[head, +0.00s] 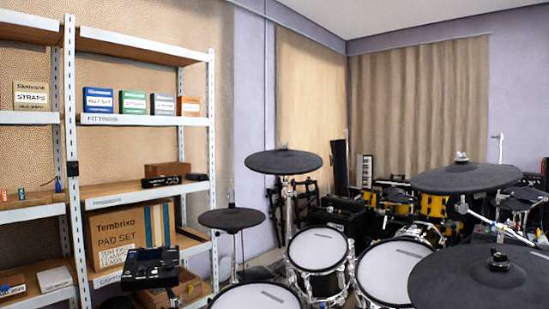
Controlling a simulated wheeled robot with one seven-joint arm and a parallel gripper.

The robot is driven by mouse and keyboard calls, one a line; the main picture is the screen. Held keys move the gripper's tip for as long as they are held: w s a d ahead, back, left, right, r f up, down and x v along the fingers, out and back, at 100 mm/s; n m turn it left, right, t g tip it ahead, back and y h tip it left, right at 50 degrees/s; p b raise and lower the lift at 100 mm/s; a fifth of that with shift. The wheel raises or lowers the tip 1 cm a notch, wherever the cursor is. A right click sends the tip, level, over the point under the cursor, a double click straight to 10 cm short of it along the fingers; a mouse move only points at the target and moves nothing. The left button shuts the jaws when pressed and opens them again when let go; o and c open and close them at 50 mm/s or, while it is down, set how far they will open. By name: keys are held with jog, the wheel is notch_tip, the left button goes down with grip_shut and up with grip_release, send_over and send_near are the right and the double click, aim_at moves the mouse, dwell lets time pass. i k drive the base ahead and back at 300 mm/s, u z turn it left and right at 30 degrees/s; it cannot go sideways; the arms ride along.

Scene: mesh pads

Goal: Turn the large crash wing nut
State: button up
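Several dark cymbal pads stand on an electronic drum kit. A smaller pad (284,162) stands on a pole mid-picture, with a tiny top fitting. I cannot tell for sure which pad is the large crash. My gripper is not in view.
Mesh drum pads (318,248) and (400,268) stand close together below the cymbals. A small low cymbal pad (231,219) and a drum module (150,268) are to their left. Metal shelving (140,120) with boxes lines the left wall. A yellow drum kit (435,206) stands behind.

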aim_at(284, 146)
jog(key=u, duration=0.75)
jog(key=k, duration=1.1)
jog(key=u, duration=1.3)
jog(key=i, duration=1.6)
jog(key=z, duration=0.25)
jog(key=i, duration=1.55)
jog(key=z, duration=0.9)
jog(key=i, duration=1)
jog(key=z, duration=1.85)
jog(key=i, duration=0.7)
jog(key=z, duration=0.6)
